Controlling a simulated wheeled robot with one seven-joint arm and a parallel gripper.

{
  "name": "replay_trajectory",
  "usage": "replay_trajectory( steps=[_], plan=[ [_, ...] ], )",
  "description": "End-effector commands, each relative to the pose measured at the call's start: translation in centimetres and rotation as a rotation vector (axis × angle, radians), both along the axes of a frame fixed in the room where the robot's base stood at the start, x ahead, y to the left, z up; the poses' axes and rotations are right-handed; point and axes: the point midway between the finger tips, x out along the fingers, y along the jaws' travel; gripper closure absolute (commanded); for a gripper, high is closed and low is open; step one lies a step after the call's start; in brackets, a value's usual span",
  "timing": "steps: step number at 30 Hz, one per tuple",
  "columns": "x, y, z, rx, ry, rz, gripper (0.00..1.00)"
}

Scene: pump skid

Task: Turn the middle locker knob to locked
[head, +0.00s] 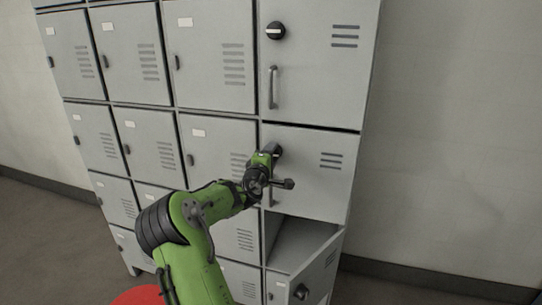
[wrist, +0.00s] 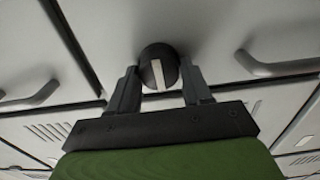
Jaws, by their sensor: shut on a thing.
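The middle locker door (head: 312,172) in the right column is closed. Its round black knob (wrist: 158,68) with a white bar sits between my gripper's two fingers in the wrist view. The bar stands close to upright in that picture, leaning slightly. My gripper (wrist: 159,86) is shut on the knob, one finger on each side. In the head view my gripper (head: 272,152) is at the upper left of the middle door and mostly hides the knob.
The upper right locker has a black knob (head: 276,30) and a bar handle (head: 273,87). The lower right locker door (head: 312,272) stands open, swung outward below my arm. Other grey lockers (head: 210,68) fill the left. Bare wall (head: 450,130) is at the right.

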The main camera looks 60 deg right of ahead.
Motion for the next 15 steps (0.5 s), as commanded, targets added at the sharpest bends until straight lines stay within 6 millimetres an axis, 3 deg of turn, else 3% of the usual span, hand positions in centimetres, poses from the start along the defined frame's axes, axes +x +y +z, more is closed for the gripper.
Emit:
replay_trajectory(
  steps=[5,6,11,15],
  plan=[
    [0.05,0.02,-0.05,0.001,0.002,0.001,0.81],
    [0.05,0.02,-0.05,0.001,0.002,0.001,0.50],
    [0.04,0.01,-0.05,0.001,0.001,0.001,0.27],
    [0.02,0.00,-0.04,0.000,0.000,0.000,0.27]
  ],
)
